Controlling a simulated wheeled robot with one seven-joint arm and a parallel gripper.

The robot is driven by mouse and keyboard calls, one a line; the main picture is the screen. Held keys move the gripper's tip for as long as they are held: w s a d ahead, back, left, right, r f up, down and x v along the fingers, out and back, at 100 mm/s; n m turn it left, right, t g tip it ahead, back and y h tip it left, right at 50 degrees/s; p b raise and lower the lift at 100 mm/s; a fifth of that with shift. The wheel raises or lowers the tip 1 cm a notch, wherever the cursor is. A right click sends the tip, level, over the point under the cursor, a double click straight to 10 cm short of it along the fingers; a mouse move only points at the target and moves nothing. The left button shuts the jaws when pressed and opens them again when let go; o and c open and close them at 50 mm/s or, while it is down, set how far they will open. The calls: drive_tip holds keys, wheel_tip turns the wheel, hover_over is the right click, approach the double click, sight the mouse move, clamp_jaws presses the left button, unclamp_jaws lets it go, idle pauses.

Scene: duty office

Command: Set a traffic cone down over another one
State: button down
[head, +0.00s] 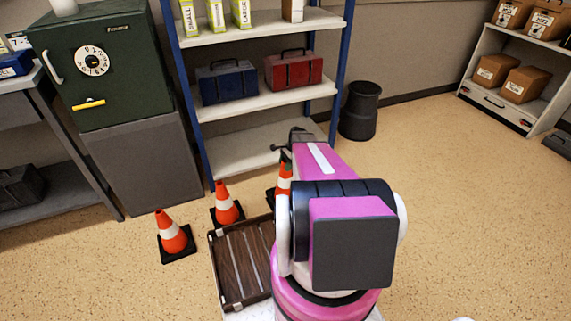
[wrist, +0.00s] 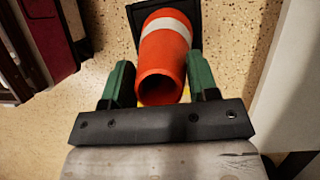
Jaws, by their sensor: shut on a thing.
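An orange cone with a white band and black square base (wrist: 165,60) is between the two green fingers of my gripper (wrist: 158,68) in the wrist view. The fingers are shut on it near its open top. In the head view this cone (head: 284,180) shows beside my arm, which hides much of it. I cannot tell whether its base touches the floor. Two like cones stand upright on the floor to its left: the nearer cone (head: 173,234) and the farther cone (head: 226,205). Neither is stacked.
A green safe (head: 95,62) on a grey cabinet (head: 148,165) stands at left. A black bin (head: 359,112) is right of the shelf.

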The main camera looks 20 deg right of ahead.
drive_tip(key=shift+c, duration=1.5)
unclamp_jaws()
drive_tip(key=v, duration=1.1)
drive_tip(key=shift+s+a, duration=0.1)
drive_tip(key=shift+a, duration=0.05)
drive_tip(key=s+a+r+n+h, duration=0.2)
drive_tip(key=s+a+r+n, duration=0.4)
drive_tip(key=a, duration=0.5)
drive_tip(key=s+a+r+n+h, duration=0.2)
drive_tip(key=s+a+r+n, duration=0.4)
drive_tip(key=s+a+n, duration=0.4)
drive_tip(key=s+a, duration=0.2)
drive_tip(key=s, duration=0.1)
drive_tip(key=shift+r+n+t+h, duration=0.3)
